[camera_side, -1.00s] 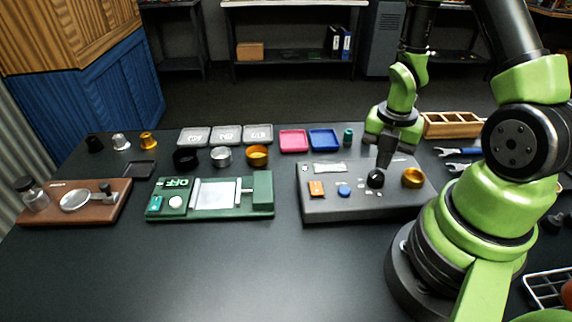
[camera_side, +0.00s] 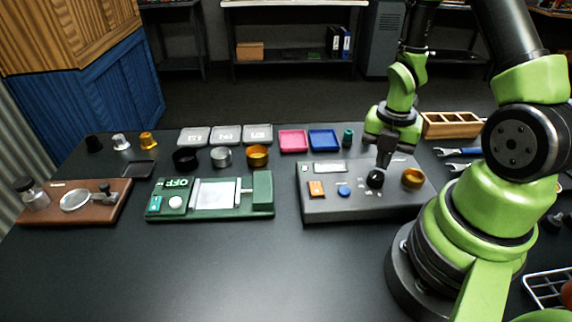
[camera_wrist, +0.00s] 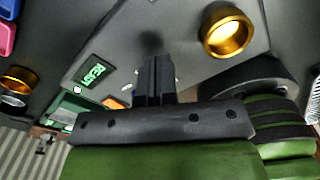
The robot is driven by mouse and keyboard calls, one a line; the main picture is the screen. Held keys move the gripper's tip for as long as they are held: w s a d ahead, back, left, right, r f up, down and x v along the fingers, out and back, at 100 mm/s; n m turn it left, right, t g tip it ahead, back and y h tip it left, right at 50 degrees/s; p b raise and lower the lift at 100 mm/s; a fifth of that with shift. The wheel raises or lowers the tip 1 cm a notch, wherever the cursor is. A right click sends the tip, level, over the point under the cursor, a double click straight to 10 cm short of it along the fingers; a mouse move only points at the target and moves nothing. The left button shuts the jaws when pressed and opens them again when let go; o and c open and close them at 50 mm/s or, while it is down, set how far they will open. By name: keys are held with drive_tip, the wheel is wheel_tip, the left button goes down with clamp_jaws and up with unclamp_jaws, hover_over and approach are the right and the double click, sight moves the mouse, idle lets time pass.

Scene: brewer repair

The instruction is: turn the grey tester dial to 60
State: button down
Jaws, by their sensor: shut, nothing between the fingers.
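The grey tester (camera_side: 320,205) sits on the black table in front of my arm. Its black dial (camera_side: 375,180) stands on the top face, left of a brass ring. My gripper (camera_side: 384,164) points down with its fingers shut and empty, the tips at or just above the dial. I cannot tell whether they touch it. In the wrist view the shut fingers (camera_wrist: 153,62) cover most of the dial's area. The tester's lit green display (camera_wrist: 93,73) shows there at an angle, and I cannot read its number surely.
The brass ring (camera_side: 412,177) is close to the right of the dial. An orange switch (camera_side: 316,188) and a blue button (camera_side: 344,190) are on the tester's left part. A green device (camera_side: 262,208) stands to the left. The front table is clear.

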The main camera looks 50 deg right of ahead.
drive_tip(key=shift+w+f, duration=0.45)
drive_tip(key=shift+f, duration=0.1)
drive_tip(key=shift+d, duration=0.25)
drive_tip(key=shift+s+r, duration=0.1)
drive_tip(key=shift+r, duration=2.95)
drive_tip(key=shift+r, duration=0.1)
drive_tip(key=s+a+r+m+t+y, duration=0.1)
drive_tip(key=s+a+r+m+t, duration=0.1)
drive_tip(key=a+r+m, duration=0.5)
drive_tip(key=s+a+r+m+t+y, duration=0.1)
drive_tip(key=a+r+m+t, duration=0.4)
drive_tip(key=m, duration=1.3)
drive_tip(key=s+a+r, duration=0.1)
drive_tip(key=a+r, duration=0.2)
drive_tip(key=r, duration=0.4)
drive_tip(key=shift+r, duration=0.4)
